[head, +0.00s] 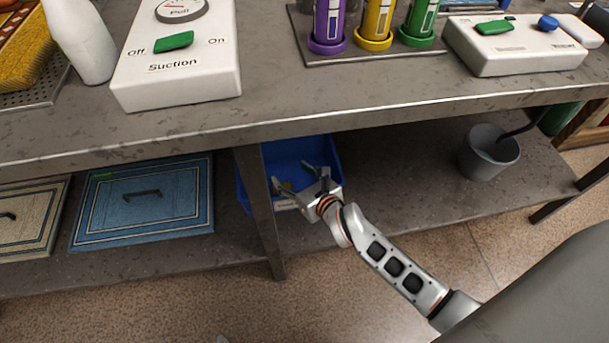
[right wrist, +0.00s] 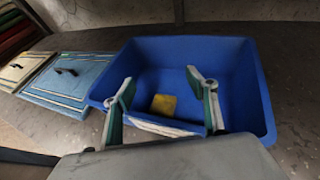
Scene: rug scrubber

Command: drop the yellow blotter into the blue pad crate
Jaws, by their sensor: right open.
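The blue pad crate (head: 290,149) stands on the lower shelf, partly hidden by the bench edge, a leg and my right gripper. In the right wrist view the crate (right wrist: 255,85) is seen from its front, open at the top.
Blue mats (head: 145,203) and beige mats (head: 30,215) with dark handles lie left of the crate on the lower shelf. A grey bucket (head: 488,153) stands at the right. The benchtop (head: 300,95) overhangs the crate, and a leg (head: 259,205) stands close by.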

